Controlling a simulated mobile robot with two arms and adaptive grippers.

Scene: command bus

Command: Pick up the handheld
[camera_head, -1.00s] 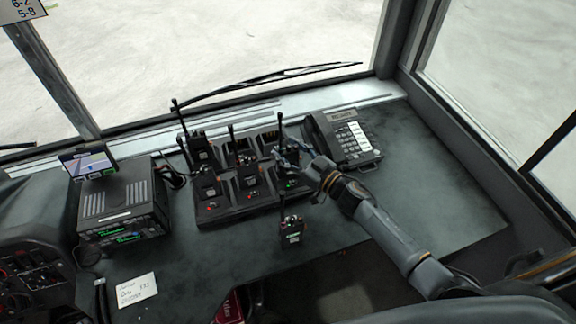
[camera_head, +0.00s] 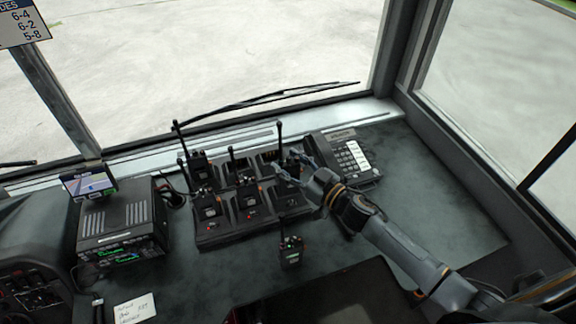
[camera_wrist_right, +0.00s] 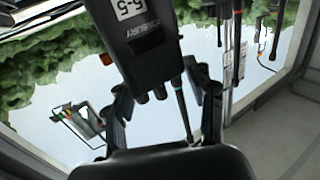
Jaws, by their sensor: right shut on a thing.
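My right gripper (camera_head: 290,168) is shut on a black handheld radio (camera_wrist_right: 146,40), at the right side of the charging dock. In the head view its antenna (camera_head: 280,137) stands up behind the fingers, and most of its body is hidden. In the right wrist view the fingers (camera_wrist_right: 165,108) are on either side of the handheld, which bears a "5-5" label. The black dock (camera_head: 230,236) holds several other handhelds, such as one at its front left (camera_head: 207,206). Another handheld (camera_head: 290,251) is in front of the dock. My left gripper is not in view.
A desk phone (camera_head: 352,160) is close to the right of my gripper. A radio unit (camera_head: 122,222) with a small screen (camera_head: 90,184) on top is at the left. A paper note (camera_head: 134,308) lies at the front left. The dashboard's right part is clear.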

